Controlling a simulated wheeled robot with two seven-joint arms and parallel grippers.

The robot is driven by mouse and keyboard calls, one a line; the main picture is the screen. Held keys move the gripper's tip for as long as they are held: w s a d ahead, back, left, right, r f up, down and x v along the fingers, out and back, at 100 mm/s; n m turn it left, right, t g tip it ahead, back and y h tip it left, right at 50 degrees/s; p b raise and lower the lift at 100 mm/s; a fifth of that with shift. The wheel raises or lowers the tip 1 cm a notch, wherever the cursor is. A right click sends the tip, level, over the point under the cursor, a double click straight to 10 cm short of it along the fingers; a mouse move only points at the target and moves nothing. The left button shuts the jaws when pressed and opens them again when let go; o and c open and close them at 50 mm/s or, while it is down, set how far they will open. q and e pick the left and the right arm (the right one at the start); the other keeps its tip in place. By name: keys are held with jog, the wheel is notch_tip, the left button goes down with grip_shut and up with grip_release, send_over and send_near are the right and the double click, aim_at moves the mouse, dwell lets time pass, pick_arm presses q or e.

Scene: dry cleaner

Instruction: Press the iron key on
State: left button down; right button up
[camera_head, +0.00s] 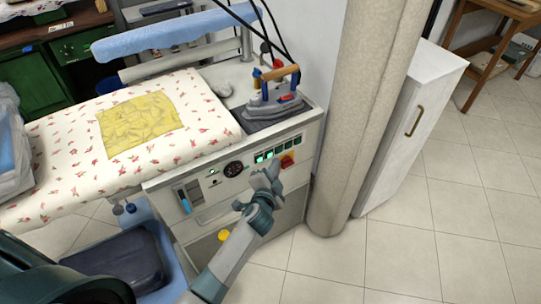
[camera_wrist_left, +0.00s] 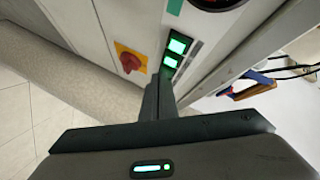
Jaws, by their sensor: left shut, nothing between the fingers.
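A row of small green-lit keys (camera_head: 280,149) runs along the front panel of the ironing machine (camera_head: 215,206). I cannot read which one is the iron key. In the left wrist view, two lit keys (camera_wrist_left: 179,44) show just beyond the fingertips. My left gripper (camera_head: 272,171) is shut and empty in front of the panel, just below the keys. In the left wrist view its fingers (camera_wrist_left: 160,85) point at the panel beside the lower lit key; I cannot tell whether they touch it. My right gripper is not in view.
A red and yellow rotary switch (camera_head: 287,161) sits close by the fingers. A round dark gauge (camera_head: 233,169) is left of the keys. The iron (camera_head: 277,97) stands on top, above the panel. A thick beige column (camera_head: 350,130) rises just right of the machine.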

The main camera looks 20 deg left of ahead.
pick_arm(q)
jog(key=shift+s+d, duration=0.8)
jog(key=shift+d, duration=0.2)
jog(key=shift+s+d, duration=0.75)
jog(key=shift+d, duration=0.2)
dwell(0.9)
